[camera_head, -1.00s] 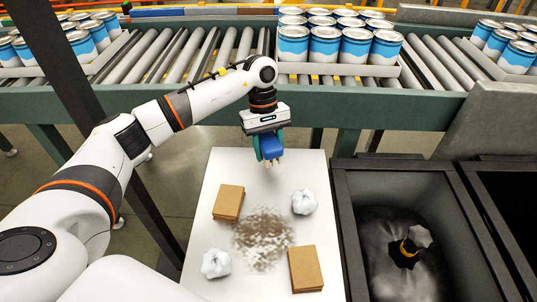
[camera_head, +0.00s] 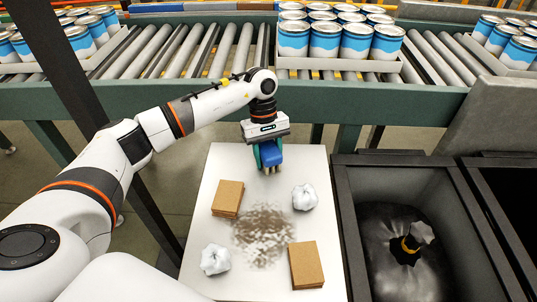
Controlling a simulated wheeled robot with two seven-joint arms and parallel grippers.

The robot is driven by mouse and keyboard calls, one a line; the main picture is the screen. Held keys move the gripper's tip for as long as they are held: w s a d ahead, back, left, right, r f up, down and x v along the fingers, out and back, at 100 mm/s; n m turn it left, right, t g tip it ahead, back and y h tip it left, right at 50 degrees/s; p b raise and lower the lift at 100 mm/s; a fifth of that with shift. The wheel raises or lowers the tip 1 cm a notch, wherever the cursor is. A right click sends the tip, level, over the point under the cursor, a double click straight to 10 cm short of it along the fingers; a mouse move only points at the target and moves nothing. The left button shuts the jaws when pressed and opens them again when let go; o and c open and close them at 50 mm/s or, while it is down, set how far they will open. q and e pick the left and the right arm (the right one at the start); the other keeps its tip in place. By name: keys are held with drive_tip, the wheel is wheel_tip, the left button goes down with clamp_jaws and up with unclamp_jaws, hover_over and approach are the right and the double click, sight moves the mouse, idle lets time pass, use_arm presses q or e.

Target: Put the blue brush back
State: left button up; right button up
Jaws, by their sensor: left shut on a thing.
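The blue brush (camera_head: 270,153) is in my left gripper (camera_head: 266,148), over the far end of a white table (camera_head: 310,165). The gripper is shut on the brush, whose pale bristles point down. I cannot tell whether the bristles touch the table. A brown speckled patch of dirt (camera_head: 263,236) lies in the middle of the table. My right gripper is not in view.
Two cardboard pieces (camera_head: 228,198) (camera_head: 305,265) and two crumpled white balls (camera_head: 304,197) (camera_head: 215,259) lie around the dirt. A dark bin (camera_head: 345,215) with a black bag (camera_head: 385,250) stands right. Behind runs a roller conveyor (camera_head: 190,50) with cans (camera_head: 325,40).

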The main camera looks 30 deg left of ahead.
use_arm(q)
drive_tip(key=o, duration=1.3)
drive_tip(key=shift+r, duration=0.15)
drive_tip(key=shift+r+p, duration=0.25)
drive_tip(key=shift+p, duration=0.2)
drive_tip(key=shift+r+p, duration=0.45)
drive_tip(key=shift+p, duration=0.05)
drive_tip(key=b+v, duration=0.1)
drive_tip(key=v, duration=1)
drive_tip(key=shift+w+r+b, duration=0.1)
drive_tip(key=shift+r+b, duration=0.05)
drive_tip(key=shift+b, duration=0.25)
drive_tip(key=shift+r, duration=0.15)
